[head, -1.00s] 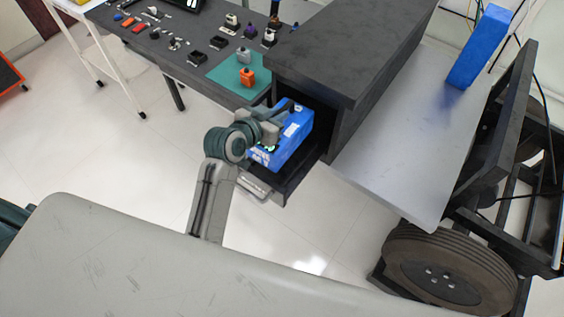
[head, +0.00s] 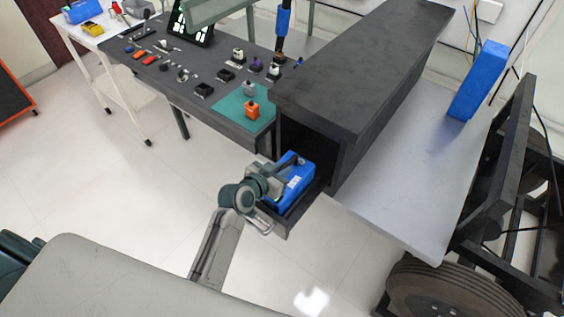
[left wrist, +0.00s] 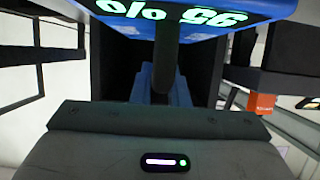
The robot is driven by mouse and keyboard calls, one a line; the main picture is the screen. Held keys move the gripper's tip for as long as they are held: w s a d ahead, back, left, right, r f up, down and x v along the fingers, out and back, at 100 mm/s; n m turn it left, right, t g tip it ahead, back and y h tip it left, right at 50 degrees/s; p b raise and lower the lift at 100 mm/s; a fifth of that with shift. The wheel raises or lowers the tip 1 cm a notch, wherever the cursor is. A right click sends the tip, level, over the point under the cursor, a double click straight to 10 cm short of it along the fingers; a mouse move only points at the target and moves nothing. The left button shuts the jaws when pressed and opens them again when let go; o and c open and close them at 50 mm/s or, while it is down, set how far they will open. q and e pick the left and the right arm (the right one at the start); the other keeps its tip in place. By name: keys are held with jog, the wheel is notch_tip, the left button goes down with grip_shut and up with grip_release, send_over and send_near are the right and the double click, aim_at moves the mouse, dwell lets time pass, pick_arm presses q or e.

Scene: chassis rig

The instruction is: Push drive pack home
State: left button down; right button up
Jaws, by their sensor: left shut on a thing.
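The blue drive pack (head: 297,186) sits in a dark pull-out tray (head: 294,221) at the open mouth of the black bay (head: 350,70). My right gripper is not in view.
A grey plate (head: 400,190) right of the bay carries another blue block (head: 478,82). A dark bench (head: 180,70) at back left holds small parts and a green mat (head: 232,103) with an orange piece (head: 252,110). A wheeled black frame (head: 500,170) stands at right.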

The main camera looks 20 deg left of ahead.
pick_arm(q)
jog(key=shift+w+r, duration=0.1)
jog(key=shift+r, duration=0.05)
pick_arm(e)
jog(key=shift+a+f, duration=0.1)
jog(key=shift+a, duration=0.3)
pick_arm(q)
jog(key=c, duration=1.4)
grip_release()
jog(key=shift+f, duration=0.25)
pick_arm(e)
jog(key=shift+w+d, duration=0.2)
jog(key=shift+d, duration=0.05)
pick_arm(q)
jog(key=shift+s+r, duration=0.15)
jog(key=shift+s, duration=0.05)
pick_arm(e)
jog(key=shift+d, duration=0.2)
pick_arm(q)
jog(key=b+v, duration=0.1)
jog(key=v, duration=1)
jog(key=shift+s+b, duration=0.2)
jog(key=shift+b, duration=0.1)
jog(key=shift+s+a+r, duration=0.1)
jog(key=shift+s+r, duration=0.05)
jog(key=shift+s, duration=0.05)
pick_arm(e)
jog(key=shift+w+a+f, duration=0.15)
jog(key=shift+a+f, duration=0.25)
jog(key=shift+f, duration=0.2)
